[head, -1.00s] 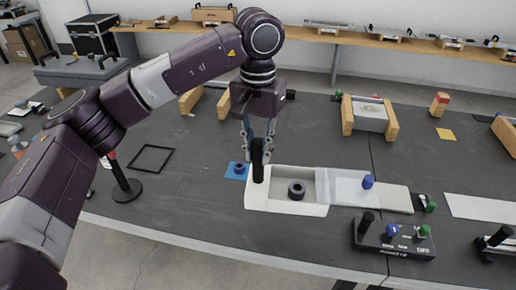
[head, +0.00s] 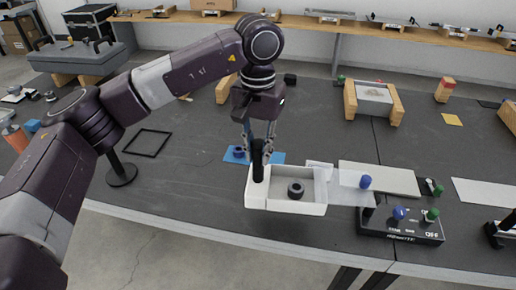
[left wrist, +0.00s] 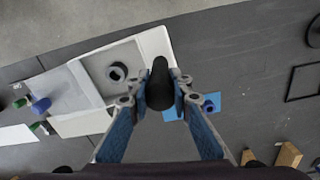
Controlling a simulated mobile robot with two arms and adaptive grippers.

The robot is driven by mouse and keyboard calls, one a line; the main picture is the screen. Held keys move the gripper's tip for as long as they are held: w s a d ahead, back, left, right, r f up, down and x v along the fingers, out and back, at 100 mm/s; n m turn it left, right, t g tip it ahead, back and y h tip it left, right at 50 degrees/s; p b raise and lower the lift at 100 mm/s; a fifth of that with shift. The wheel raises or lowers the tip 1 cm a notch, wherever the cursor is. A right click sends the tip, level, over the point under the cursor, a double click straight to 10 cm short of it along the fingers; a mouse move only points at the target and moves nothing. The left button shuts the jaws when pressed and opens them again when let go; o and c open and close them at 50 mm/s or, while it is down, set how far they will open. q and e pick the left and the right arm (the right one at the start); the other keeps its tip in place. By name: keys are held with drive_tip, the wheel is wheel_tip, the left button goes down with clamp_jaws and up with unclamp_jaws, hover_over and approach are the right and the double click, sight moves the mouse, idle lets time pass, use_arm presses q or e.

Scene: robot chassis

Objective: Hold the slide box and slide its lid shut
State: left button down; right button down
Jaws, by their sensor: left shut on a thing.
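The slide box (head: 315,209) is a white open tray near the table's front edge, with a dark ring (head: 296,190) lying inside. A black upright handle (head: 258,165) stands at its left end. My left gripper (head: 258,148) is shut on this handle from above; it also shows in the left wrist view (left wrist: 160,92). I cannot tell whether the box touches the table. My right gripper is not in view.
A blue mat (head: 277,158) with a blue ring lies behind the box. A pale board (head: 385,177) and a dark control panel (head: 400,228) with knobs lie to the right. A black square frame (head: 147,143) lies left, with bare table between.

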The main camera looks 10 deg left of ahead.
sight(258, 181)
use_arm(q)
drive_tip(key=shift+f+b, duration=3.15)
drive_tip(key=shift+f, duration=1.3)
drive_tip(key=shift+f+b, duration=0.45)
drive_tip(key=shift+f, duration=0.15)
drive_tip(key=shift+f, duration=0.15)
